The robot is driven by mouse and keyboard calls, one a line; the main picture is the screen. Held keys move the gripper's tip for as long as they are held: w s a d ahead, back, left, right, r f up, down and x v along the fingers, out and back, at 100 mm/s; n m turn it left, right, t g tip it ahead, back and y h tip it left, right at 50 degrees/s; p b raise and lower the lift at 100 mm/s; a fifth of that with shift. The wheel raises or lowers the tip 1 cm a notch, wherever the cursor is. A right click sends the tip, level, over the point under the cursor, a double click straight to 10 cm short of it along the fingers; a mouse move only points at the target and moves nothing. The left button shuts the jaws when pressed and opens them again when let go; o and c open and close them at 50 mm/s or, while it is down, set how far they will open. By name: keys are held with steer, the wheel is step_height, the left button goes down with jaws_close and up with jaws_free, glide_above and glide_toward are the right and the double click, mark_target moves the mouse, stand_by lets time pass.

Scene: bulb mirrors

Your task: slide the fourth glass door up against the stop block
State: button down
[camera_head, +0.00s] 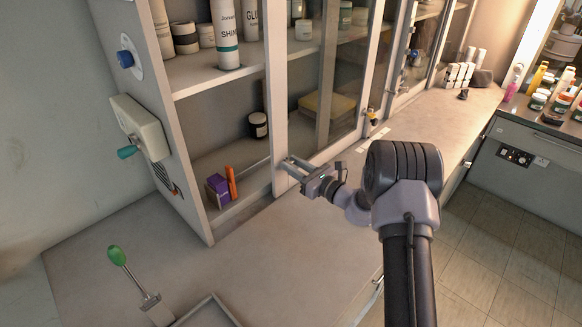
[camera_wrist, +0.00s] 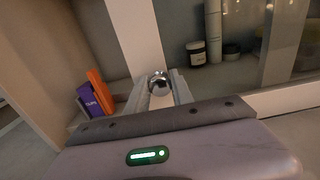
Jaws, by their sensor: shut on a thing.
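A glass door (camera_head: 279,95) with a pale frame stands in the cabinet front, at the near end of the row of panes. Its pale upright also shows in the wrist view (camera_wrist: 137,32), with a round shiny metal knob (camera_wrist: 159,84) on it. My gripper (camera_head: 287,166) is at the lower part of this upright. In the wrist view its two fingers (camera_wrist: 159,86) are on either side of the knob and shut on it. I cannot make out the stop block for certain.
Left of the door the cabinet is open, with a purple box (camera_head: 217,189) and an orange item (camera_head: 231,182) on its bottom shelf. A green-topped lever (camera_head: 117,256) stands on the counter. The counter (camera_head: 260,262) below the door is mostly bare.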

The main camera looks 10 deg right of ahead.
steer(key=c, duration=1.1)
jaws_free()
steer(key=p+v, duration=0.3)
steer(key=v, duration=1.4)
steer(key=shift+p, duration=0.3)
steer(key=shift+s+d, duration=0.15)
